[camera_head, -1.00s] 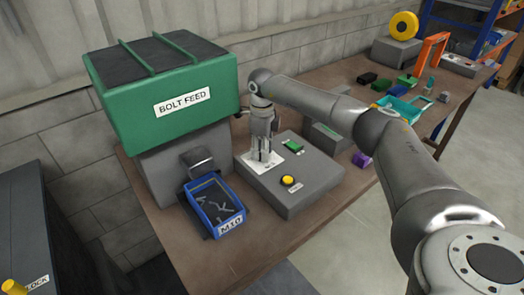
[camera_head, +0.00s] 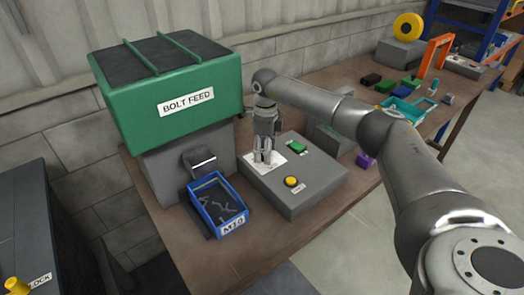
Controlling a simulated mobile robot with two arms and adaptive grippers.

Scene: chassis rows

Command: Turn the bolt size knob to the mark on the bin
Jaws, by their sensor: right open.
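The grey control box (camera_head: 325,190) sits on the brown bench to the right of the bolt feed machine. A white dial plate (camera_head: 284,162) lies on its top at the far left. My right gripper (camera_head: 267,160) points down over this plate, with its fingers apart. The fingers and hand cover the middle of the plate, so I cannot make out the knob. The blue bin (camera_head: 216,201) stands below the feed's chute, holds some bolts, and carries a white label (camera_head: 233,224) that seems to read M10. My left gripper is out of view.
The green bolt feed hopper (camera_head: 165,85) rises left of my gripper. A yellow button (camera_head: 291,182) and a green switch (camera_head: 298,146) are on the control box. A purple block (camera_head: 366,160) and a teal tray (camera_head: 402,110) lie farther right. The bench front is clear.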

